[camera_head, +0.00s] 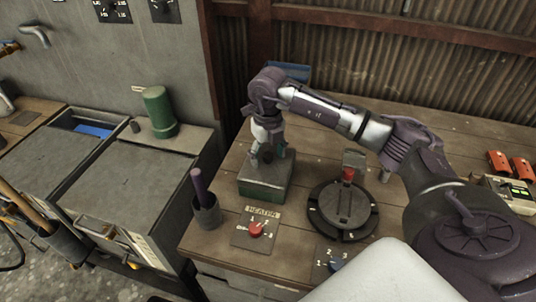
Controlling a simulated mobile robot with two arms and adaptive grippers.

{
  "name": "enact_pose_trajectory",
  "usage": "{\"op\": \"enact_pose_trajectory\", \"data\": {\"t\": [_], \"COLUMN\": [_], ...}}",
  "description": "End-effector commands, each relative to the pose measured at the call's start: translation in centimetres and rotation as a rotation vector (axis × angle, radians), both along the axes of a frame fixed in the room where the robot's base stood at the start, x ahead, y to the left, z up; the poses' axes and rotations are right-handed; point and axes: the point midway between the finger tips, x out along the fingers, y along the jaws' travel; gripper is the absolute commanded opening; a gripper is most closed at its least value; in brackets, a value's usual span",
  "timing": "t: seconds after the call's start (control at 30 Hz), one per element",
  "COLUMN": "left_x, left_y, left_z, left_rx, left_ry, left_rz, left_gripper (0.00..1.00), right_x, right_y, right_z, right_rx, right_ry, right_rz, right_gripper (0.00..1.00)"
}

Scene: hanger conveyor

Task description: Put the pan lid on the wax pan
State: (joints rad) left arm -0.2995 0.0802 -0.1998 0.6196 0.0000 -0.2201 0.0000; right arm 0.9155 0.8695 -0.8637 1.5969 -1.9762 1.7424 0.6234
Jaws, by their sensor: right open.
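The wax pan (264,190) appears to be the green, box-like vessel on the wooden bench, behind the HEATER label. A flat grey top that looks like the pan lid (252,170) covers it and appears level, though my gripper hides part of it. I cannot tell whether its edges meet the pan all round. My right gripper (267,153) points down just above the middle of this top, open, with its fingers near a small dark knob. Contact with the knob cannot be made out. My left gripper is not in view.
A round black fixture (315,215) with a red-topped part stands right of the pan. A dark cup (207,215) with a purple handle stands at the bench's left edge. A red knob (256,229) is in front. A green cylinder (158,110) stands on the left cabinet.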

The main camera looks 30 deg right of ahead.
Motion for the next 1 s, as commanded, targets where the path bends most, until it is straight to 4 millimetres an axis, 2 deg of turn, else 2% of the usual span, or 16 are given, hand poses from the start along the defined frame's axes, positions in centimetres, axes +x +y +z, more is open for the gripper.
{"op": "enact_pose_trajectory", "data": {"t": [0.17, 0.27, 0.37, 0.7, 0.83, 1.0], "left_x": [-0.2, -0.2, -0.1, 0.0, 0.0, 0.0], "left_y": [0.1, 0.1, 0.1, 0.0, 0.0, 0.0], "left_z": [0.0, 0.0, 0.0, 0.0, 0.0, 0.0], "left_rx": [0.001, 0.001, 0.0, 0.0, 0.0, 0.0], "left_ry": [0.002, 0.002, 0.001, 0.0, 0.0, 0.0], "left_rz": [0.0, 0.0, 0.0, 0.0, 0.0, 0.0], "left_gripper": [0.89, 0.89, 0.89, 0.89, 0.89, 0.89], "right_x": [0.0, 0.1, 0.1, 0.1, 0.1, 0.0], "right_y": [0.0, 0.0, 0.0, 0.0, 0.0, 0.0], "right_z": [0.0, 0.7, 2.2, 9.3, 11.0, 12.0], "right_rx": [0.0, 0.001, 0.001, 0.001, 0.0, 0.001], "right_ry": [0.001, -0.001, -0.004, -0.004, -0.002, 0.0], "right_rz": [0.0, 0.0, -0.001, 0.0, 0.0, 0.0], "right_gripper": [0.71, 0.71, 0.71, 0.71, 0.71, 0.71]}}
